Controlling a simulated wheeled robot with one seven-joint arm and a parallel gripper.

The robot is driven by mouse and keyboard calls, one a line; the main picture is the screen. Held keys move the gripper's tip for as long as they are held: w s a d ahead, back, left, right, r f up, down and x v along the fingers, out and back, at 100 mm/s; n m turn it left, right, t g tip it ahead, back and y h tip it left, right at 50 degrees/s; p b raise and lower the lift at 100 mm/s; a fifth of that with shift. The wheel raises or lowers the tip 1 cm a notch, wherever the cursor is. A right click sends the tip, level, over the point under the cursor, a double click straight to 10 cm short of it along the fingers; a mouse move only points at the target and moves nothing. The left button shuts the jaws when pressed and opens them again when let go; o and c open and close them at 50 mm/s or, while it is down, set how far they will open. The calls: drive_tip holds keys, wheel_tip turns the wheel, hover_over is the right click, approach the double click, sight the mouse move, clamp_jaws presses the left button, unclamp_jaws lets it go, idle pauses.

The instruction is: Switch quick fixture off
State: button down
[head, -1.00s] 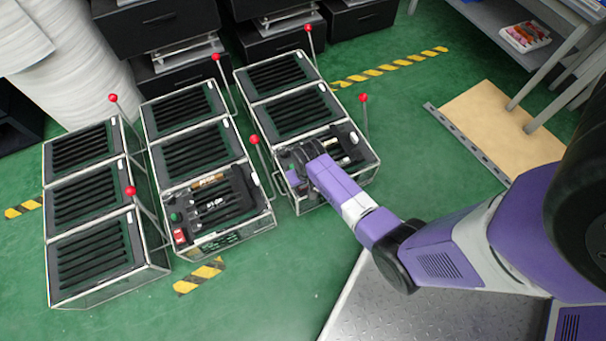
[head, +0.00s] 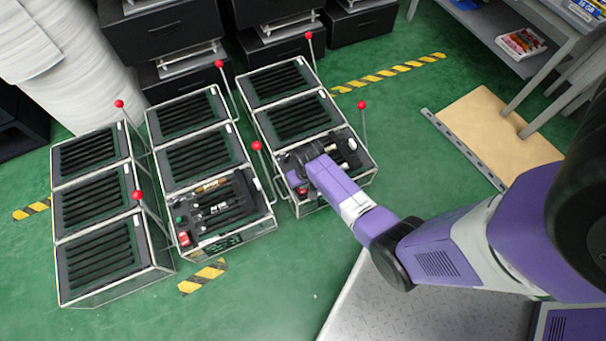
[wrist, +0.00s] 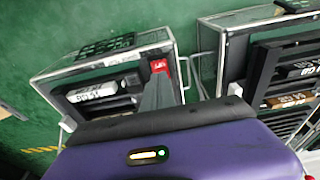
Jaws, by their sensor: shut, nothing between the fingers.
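The fixture under my arm (head: 362,178) is the front unit of the right-hand column, a clear-sided box with dark slots and labelled parts. A red switch (head: 302,190) shows at its front left. In the wrist view the red switch (wrist: 160,66) is at the box's corner, right by the tip of my gripper (wrist: 158,82). My gripper is shut and empty, pointing at the switch; I cannot tell whether it touches. In the head view my wrist hides the fingertips and part of the box top. A red-knobbed lever (head: 362,106) stands upright at the box's right side.
The middle column's front fixture (head: 222,205) has its own red switch (head: 184,239) and a lever (head: 258,147) close to my wrist. The left column (head: 105,262) stands farther left. A beige board (head: 490,130) lies at right.

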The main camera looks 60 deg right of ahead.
wheel_tip(320, 180, up, 10)
drive_tip(key=s+a+p, duration=0.1)
drive_tip(key=p, duration=0.3)
drive_tip(key=shift+s+a+r, duration=0.15)
drive_tip(key=shift+s, duration=0.15)
drive_tip(key=w+d+r+n+t+h, duration=0.2)
drive_tip(key=w+r+t+h, duration=0.1)
drive_tip(key=w+r+t, duration=0.65)
drive_tip(key=s+a+r+n+t+y, duration=0.2)
drive_tip(key=s+a+r, duration=0.8)
drive_tip(key=s+r, duration=0.3)
drive_tip(key=s+a+r+n+t+y, duration=0.25)
drive_tip(key=s+a+r, duration=0.65)
drive_tip(key=s+r, duration=0.5)
wheel_tip(320, 180, up, 16)
drive_tip(key=p, duration=1.6)
drive_tip(key=shift+a+g, duration=0.2)
drive_tip(key=shift+g, duration=0.1)
